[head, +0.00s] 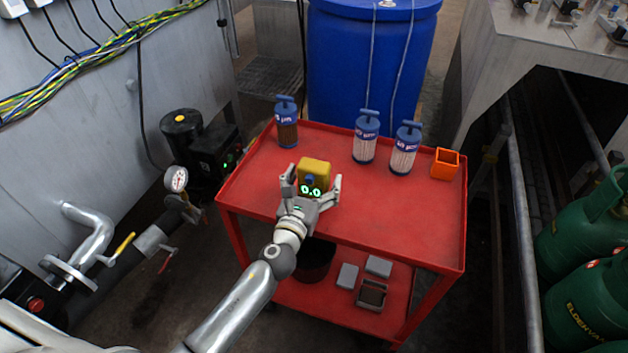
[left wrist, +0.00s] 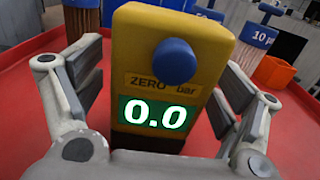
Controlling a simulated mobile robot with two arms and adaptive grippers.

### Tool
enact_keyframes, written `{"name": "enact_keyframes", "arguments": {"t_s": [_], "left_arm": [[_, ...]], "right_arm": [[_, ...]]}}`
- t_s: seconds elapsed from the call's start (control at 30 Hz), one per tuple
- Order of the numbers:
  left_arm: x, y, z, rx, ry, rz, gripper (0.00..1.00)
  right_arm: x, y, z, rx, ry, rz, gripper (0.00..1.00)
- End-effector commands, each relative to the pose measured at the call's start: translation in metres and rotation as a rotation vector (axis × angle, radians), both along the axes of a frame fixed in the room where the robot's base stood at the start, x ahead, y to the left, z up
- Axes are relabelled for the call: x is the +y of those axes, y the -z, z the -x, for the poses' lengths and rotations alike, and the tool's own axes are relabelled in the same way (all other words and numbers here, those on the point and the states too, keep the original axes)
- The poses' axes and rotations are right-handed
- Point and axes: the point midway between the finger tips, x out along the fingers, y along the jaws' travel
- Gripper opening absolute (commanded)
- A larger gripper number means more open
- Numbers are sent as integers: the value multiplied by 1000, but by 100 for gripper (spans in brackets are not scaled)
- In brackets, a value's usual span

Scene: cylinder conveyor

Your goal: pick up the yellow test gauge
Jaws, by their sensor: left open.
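The yellow test gauge (head: 314,171) stands upright on the red cart's top, left of its middle. In the left wrist view the gauge (left wrist: 165,80) fills the centre, with a blue knob, the words "ZERO" and "bar", and a green display reading 0.0. My left gripper (head: 311,187) is open, with one finger on each side of the gauge. In the left wrist view the gripper (left wrist: 160,95) shows gaps between its pads and the gauge's sides. The gauge's base is partly hidden by the gripper. My right gripper is not in view.
The red cart (head: 400,228) also carries a dark-filled blue-capped cylinder (head: 287,125), two pale ones (head: 365,138) (head: 404,150) and an orange open box (head: 445,163) along its back. A blue drum (head: 370,65) stands behind. The cart's front right top is clear.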

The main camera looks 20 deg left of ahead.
Motion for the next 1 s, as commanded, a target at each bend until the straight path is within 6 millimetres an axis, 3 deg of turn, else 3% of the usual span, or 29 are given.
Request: {"name": "enact_keyframes", "arguments": {"t_s": [0.17, 0.63, 1.0], "left_arm": [[0, 0, 0, 0, 0, 0, 89], [0, -1, 0, -2, 0, 1, 31], [0, -7, 0, -3, 0, 1, 31]], "right_arm": [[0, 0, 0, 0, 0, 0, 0], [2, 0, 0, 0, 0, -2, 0], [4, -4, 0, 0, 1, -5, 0]]}}
